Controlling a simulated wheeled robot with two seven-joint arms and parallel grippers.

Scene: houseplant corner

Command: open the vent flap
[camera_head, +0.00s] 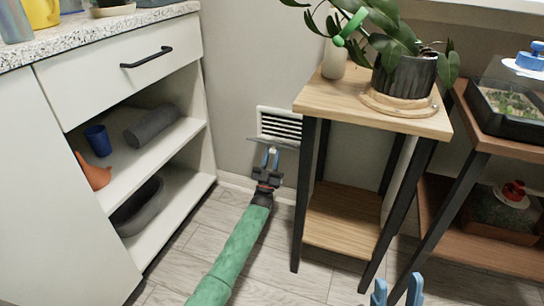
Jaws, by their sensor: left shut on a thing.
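The vent (280,122) is a white frame with dark slats, low on the wall between the white cabinet and the wooden plant stand. Its grey flap (290,144) sticks out from the wall along the lower edge, and the slats show above it. My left gripper (270,154), on the green-sleeved arm, is at the flap's front edge. Its blue fingers are shut on a small pale tab of the flap. My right gripper (397,288) shows only its blue fingertips at the bottom edge, apart with nothing between them.
The white cabinet (128,95) with open shelves stands left. The plant stand (318,97) with a potted plant (404,80) stands close right of the vent. A darker shelf (470,123) with a terrarium is further right. The floor before the vent is clear except for my arm.

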